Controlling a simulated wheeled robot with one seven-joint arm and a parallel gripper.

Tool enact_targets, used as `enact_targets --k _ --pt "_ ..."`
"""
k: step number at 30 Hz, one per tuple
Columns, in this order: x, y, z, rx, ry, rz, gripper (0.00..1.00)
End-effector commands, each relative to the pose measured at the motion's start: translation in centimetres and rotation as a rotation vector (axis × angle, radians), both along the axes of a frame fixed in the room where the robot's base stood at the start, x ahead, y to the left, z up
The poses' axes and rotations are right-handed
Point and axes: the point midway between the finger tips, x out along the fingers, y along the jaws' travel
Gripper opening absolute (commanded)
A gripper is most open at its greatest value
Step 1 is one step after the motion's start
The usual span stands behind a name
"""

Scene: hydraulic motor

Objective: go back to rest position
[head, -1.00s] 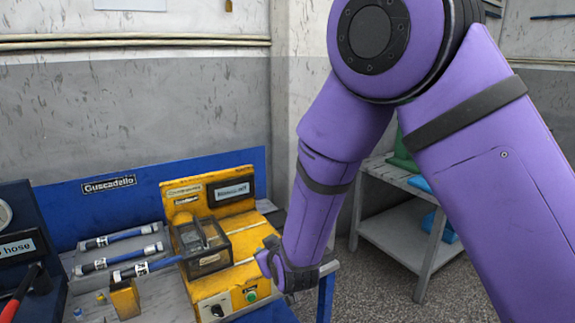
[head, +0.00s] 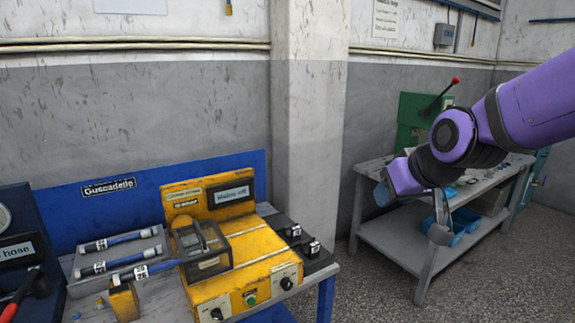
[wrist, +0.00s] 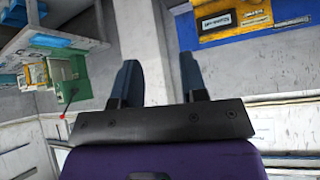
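My gripper (wrist: 158,82) shows in the wrist view with its two dark blue-grey fingers spread apart. Nothing is between them. In the head view my purple arm reaches in from the right edge. Its end hangs in the air at the right, in front of the grey side table (head: 385,232) and well clear of the yellow machine (head: 255,262).
The yellow machine stands on the left workbench with a clear-lidded box (head: 202,245) on it. Blue hoses (head: 122,241) lie to its left. A green panel (head: 412,118) with a red-tipped lever stands behind the side table. Floor between the benches is free.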

Motion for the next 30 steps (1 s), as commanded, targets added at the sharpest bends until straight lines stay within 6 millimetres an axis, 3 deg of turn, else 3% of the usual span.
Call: enact_targets --k 9,18,23,30 --pt "-9.2 -6.7 3.3 -0.030 0.119 -0.127 0.39" --pt "-16.9 -10.3 4.1 -0.068 0.218 -0.246 0.39" --pt "-18.4 -10.8 4.0 -0.077 0.241 -0.273 0.39" --pt "-18.5 -10.9 4.0 -0.077 0.243 -0.275 0.39"
